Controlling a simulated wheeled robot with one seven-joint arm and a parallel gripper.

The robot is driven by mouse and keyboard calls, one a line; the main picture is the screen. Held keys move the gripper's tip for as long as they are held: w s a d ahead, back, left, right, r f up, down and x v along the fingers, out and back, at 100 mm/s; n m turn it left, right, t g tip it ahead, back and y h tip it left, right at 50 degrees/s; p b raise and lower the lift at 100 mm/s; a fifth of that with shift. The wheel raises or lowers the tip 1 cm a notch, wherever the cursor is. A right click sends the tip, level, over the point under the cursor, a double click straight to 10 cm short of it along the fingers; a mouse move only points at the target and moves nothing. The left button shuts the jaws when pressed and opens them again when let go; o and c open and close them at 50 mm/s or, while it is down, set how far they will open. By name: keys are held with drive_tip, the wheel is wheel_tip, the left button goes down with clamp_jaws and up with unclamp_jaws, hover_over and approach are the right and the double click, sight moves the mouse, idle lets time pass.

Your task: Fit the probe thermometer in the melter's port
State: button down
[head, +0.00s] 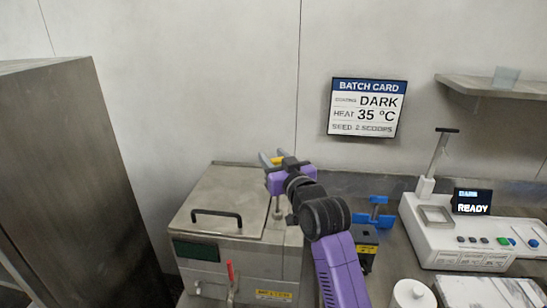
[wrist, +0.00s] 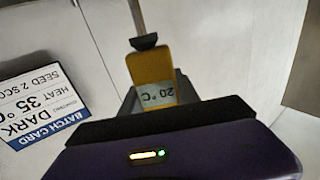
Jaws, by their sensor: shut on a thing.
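The probe thermometer (wrist: 152,67) has a yellow body, a small display reading 20 °C, a black collar and a thin metal stem. My gripper (wrist: 157,97) is shut on its yellow body. In the head view my gripper (head: 274,161) is above the right part of the melter (head: 215,210), a steel box with a black lid handle. My arm hides part of the melter's right side. I cannot make out the port or whether the stem tip touches anything.
A batch card (head: 367,108) on the wall reads DARK, HEAT 35 °C, SEED 2 SCOOPS. A white machine (head: 455,235) showing READY stands at right. A blue item (head: 374,215) stands behind my arm. A tall steel cabinet (head: 70,170) is at left. A red lever (head: 230,270) is on the melter's front.

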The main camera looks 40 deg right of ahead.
drive_tip(key=shift+f+b, duration=3.1)
drive_tip(key=shift+f, duration=1.45)
drive_tip(key=c, duration=0.8)
unclamp_jaws()
drive_tip(key=shift+s, duration=0.1)
drive_tip(key=b+v, duration=0.1)
drive_tip(key=v, duration=0.6)
drive_tip(key=shift+s, duration=0.15)
drive_tip(key=shift+s+a, duration=0.1)
drive_tip(key=shift+s, duration=0.05)
